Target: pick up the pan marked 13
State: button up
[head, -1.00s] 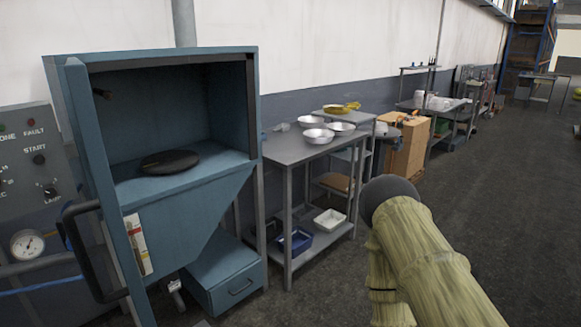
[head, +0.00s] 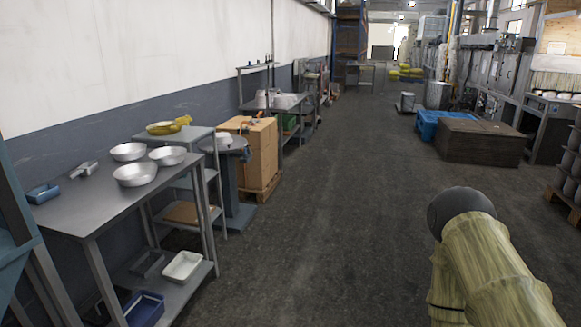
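Several metal pans sit on a grey steel table at the left in the head view. One pan (head: 135,175) is nearest, another pan (head: 167,156) is to its right and a third pan (head: 128,151) is behind. No number can be read on any of them, so I cannot tell which is marked 13. Part of my arm, in a pale yellow sleeve, shows at the lower right, far from the pans. My gripper is not in view.
The steel table (head: 85,203) has trays on its lower shelf, including a white tray (head: 183,266) and a blue tray (head: 143,308). A yellow pan (head: 163,128) lies on a smaller table behind. Cardboard boxes (head: 254,150) stand beyond. The floor (head: 330,210) in the middle is clear.

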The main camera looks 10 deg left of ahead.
aim_at(130, 151)
jog(key=u, duration=0.1)
jog(key=i, duration=1.65)
jog(key=u, duration=1.2)
jog(key=i, duration=0.95)
jog(key=u, duration=0.75)
